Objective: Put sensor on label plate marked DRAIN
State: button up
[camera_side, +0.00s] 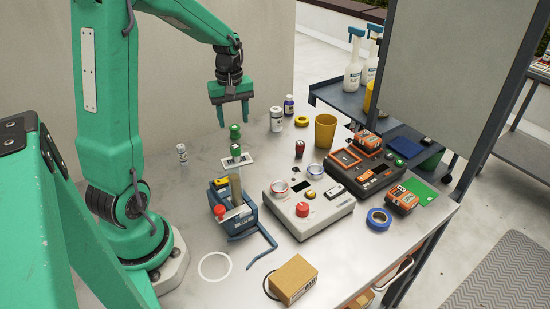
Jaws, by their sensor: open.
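My gripper (232,114) is green, points down and is open, with nothing visible between its fingers. It hangs above a small green-topped cylinder (235,132), apart from it. A red-topped piece (219,211) stands lower on the fixture by a second pale plate (233,214). The lettering is too small to read, so I cannot tell which plate says DRAIN or which piece is the sensor.
A grey control box (314,222) with a red knob stands right of the fixture. An orange-and-black tool case (366,171), yellow cup (325,130), blue tape roll (379,219) and cardboard box (293,279) surround it. A white ring (215,266) lies in front. The table's left rear is mostly clear.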

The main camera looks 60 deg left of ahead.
jog(key=s+d+r+m+t, duration=0.2)
jog(key=s+d+r+m, duration=0.1)
jog(key=d+m, duration=0.2)
jog(key=s+d+r+m+t, duration=0.1)
jog(key=s+d+r+m, duration=0.3)
jog(key=d, duration=0.4)
jog(key=s+d+r+m+t, duration=0.2)
jog(key=s+d+r+m, duration=0.2)
jog(key=d+m, duration=0.2)
jog(key=shift+d+t, duration=0.3)
jog(key=shift+d, duration=0.45)
